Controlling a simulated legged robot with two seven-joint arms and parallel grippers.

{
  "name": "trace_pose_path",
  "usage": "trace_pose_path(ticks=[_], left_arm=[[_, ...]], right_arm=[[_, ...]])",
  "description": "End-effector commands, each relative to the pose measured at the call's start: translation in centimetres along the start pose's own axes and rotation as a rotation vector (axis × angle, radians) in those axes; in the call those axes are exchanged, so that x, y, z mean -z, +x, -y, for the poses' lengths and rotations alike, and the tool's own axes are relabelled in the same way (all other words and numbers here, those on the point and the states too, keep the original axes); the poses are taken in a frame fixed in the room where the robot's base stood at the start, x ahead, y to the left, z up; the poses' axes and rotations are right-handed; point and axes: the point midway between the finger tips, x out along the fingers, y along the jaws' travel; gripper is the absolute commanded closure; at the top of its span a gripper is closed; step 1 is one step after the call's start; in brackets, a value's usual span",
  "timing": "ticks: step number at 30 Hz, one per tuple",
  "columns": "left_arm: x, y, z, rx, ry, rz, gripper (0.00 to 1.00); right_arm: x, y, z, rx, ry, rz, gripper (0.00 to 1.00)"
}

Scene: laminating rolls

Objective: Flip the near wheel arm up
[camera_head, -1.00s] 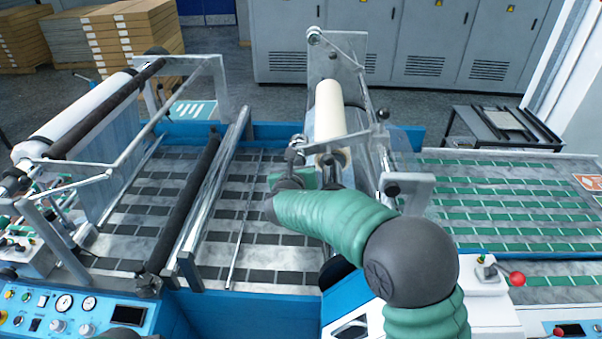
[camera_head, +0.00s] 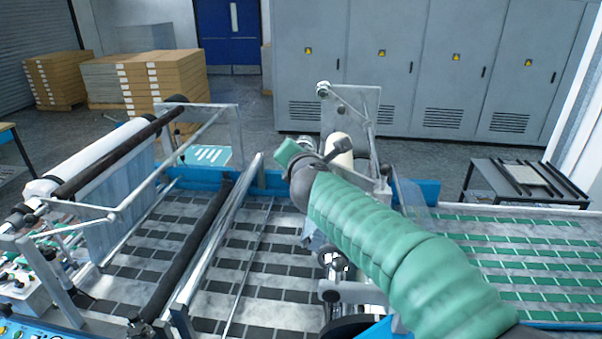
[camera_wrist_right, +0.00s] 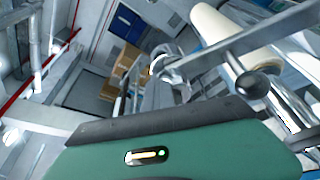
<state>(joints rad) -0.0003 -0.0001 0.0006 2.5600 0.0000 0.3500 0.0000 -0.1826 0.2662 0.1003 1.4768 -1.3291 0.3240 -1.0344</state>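The wrist view shows a flat metal bar (camera_wrist_right: 235,50) with a round metal wheel at its left end and a black knob below it; I take this as a wheel arm. It crosses in front of the white roll (camera_wrist_right: 222,32). In the head view my right arm covers much of this area, and I cannot make out which part is the near wheel arm. A metal bracket with a small wheel (camera_head: 323,89) stands raised at the far end of the roll. My right gripper (camera_head: 288,155) is beside the white roll (camera_head: 339,150); its fingers are not clear. My left gripper is out of view.
The laminating machine bed (camera_head: 255,270) with dark rollers lies to the left. A green-striped belt (camera_head: 530,260) lies right. Stacked boxes (camera_head: 160,80) and grey cabinets (camera_head: 385,60) stand behind. A small dark table (camera_head: 515,180) is at the back right.

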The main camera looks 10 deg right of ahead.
Motion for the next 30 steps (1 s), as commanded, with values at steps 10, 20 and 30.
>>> trace_pose_path(ticks=[10,20,30], left_arm=[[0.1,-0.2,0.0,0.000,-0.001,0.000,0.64],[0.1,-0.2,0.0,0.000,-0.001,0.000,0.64],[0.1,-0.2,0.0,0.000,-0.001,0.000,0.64]], right_arm=[[-4.1,-1.1,0.3,-0.035,0.180,0.015,1.00],[-4.6,-1.3,0.3,-0.048,0.203,0.012,1.00],[-4.2,-1.1,0.2,-0.044,0.199,0.011,1.00]])
